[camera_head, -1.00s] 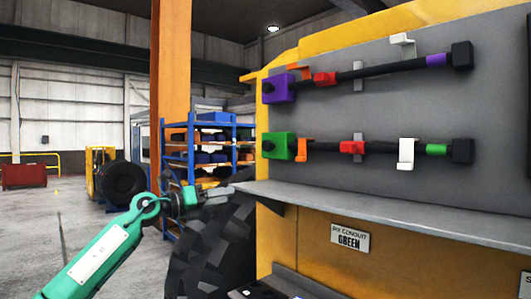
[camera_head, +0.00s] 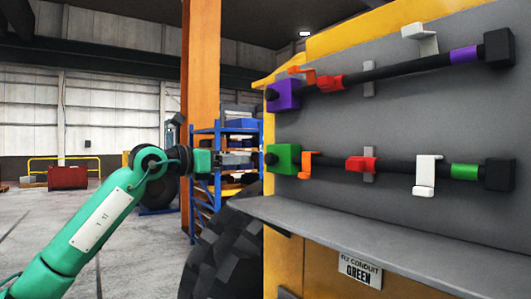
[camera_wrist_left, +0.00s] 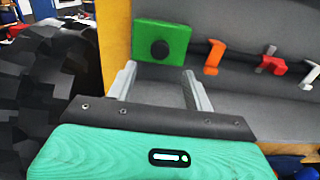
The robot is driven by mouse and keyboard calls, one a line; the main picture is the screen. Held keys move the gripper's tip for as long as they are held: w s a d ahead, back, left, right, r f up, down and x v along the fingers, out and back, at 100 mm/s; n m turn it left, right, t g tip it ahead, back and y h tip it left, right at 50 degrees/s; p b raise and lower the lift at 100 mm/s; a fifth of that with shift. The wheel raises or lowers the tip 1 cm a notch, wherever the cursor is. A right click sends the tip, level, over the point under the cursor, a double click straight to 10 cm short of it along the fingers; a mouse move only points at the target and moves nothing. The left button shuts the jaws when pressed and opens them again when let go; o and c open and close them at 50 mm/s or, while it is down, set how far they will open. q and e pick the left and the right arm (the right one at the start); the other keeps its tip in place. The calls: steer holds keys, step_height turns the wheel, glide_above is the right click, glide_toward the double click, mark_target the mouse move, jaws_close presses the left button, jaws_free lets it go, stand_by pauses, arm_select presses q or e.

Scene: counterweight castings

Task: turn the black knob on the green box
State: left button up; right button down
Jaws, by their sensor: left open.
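The green box (camera_head: 286,158) is on the grey panel at the left end of the lower black conduit. Its round black knob (camera_head: 270,159) sticks out of the face toward my left gripper. My left gripper (camera_head: 250,159) is open and empty, level with the knob and just left of it. In the left wrist view the green box (camera_wrist_left: 176,36) and the knob (camera_wrist_left: 160,50) show beyond the two fingertips (camera_wrist_left: 159,72). The knob lies roughly in line with the gap between the fingers. I cannot tell whether they touch it. My right gripper is not in view.
A purple box (camera_head: 285,95) with its own conduit is above the green one. Orange (camera_head: 307,165), red (camera_head: 360,164) and white (camera_head: 425,175) clips stand along the lower conduit. A grey ledge (camera_head: 350,228) runs below. A large black tyre (camera_head: 225,250) is under the arm.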

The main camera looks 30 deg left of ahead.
mark_target(267, 158)
arm_select(q)
steer(key=p+x, duration=0.1)
steer(key=x, duration=0.3)
steer(key=shift+w+d+r+p, duration=0.2)
steer(key=shift+w+d+p, duration=0.05)
steer(key=shift+w+p, duration=0.1)
steer(key=p+x, duration=0.1)
steer(key=x, duration=0.2)
steer(key=shift+w+f+p, duration=0.1)
steer(key=shift+w+p, duration=0.3)
steer(key=shift+w+d, duration=0.15)
steer(key=shift+w, duration=0.15)
steer(key=shift+w+d+f, duration=0.15)
steer(key=shift+w, duration=0.1)
steer(key=c, duration=1)
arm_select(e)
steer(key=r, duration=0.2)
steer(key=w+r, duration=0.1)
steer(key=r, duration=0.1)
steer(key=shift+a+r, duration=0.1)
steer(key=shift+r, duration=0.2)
